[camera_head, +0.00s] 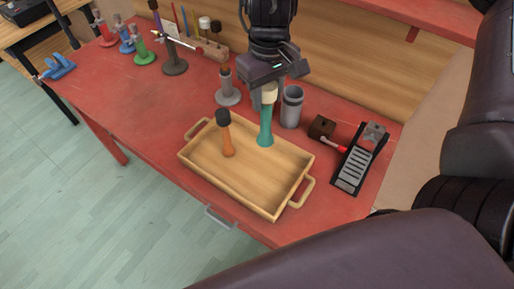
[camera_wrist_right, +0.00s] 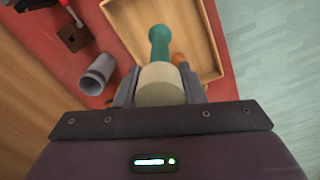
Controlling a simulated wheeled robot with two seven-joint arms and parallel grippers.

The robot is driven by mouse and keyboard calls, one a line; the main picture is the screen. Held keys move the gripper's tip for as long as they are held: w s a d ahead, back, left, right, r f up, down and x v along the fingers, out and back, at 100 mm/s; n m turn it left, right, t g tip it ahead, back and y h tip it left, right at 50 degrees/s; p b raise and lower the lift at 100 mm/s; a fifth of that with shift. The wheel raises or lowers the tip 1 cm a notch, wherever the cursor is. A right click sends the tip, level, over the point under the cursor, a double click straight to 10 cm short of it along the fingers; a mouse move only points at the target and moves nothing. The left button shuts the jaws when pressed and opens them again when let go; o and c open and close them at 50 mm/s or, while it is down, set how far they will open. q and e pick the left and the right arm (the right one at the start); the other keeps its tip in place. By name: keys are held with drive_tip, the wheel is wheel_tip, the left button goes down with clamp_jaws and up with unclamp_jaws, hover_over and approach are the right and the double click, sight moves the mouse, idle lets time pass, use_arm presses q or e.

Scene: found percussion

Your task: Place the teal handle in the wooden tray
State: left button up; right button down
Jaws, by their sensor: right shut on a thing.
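My right gripper (camera_head: 270,84) is shut on the pale head of a mallet with a teal handle (camera_head: 266,127). The teal handle hangs down, close to upright, over the back part of the wooden tray (camera_head: 240,192). I cannot tell whether its lower end touches the tray floor. In the right wrist view, the gripper (camera_wrist_right: 158,90) has a finger on each side of the pale head, and the teal handle (camera_wrist_right: 159,42) points away over the tray (camera_wrist_right: 208,35). An orange-handled mallet with a dark head (camera_head: 227,138) stands in the tray. My left gripper is not in view.
Grey cups (camera_head: 291,107) stand just behind the tray. A dark brown block (camera_head: 321,127) and a black grater-like tool (camera_head: 358,162) lie to the right. A grey stand (camera_head: 228,92) and several coloured stands (camera_head: 143,54) are at the back left. The red table (camera_head: 140,110) is clear left of the tray.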

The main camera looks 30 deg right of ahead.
sight(267, 112)
wheel_tip(267, 112, down, 14)
drive_tip(key=shift+d+r+b, duration=0.15)
drive_tip(key=shift+r+b, duration=0.05)
drive_tip(key=shift+b, duration=0.8)
drive_tip(key=shift+f+b, duration=0.4)
drive_tip(key=shift+f, duration=1.35)
drive_tip(key=shift+s, duration=0.1)
drive_tip(key=c, duration=0.9)
unclamp_jaws()
drive_tip(key=shift+f, duration=0.1)
wheel_tip(267, 112, up, 12)
drive_tip(key=shift+r+p, duration=0.15)
drive_tip(key=shift+p, duration=0.85)
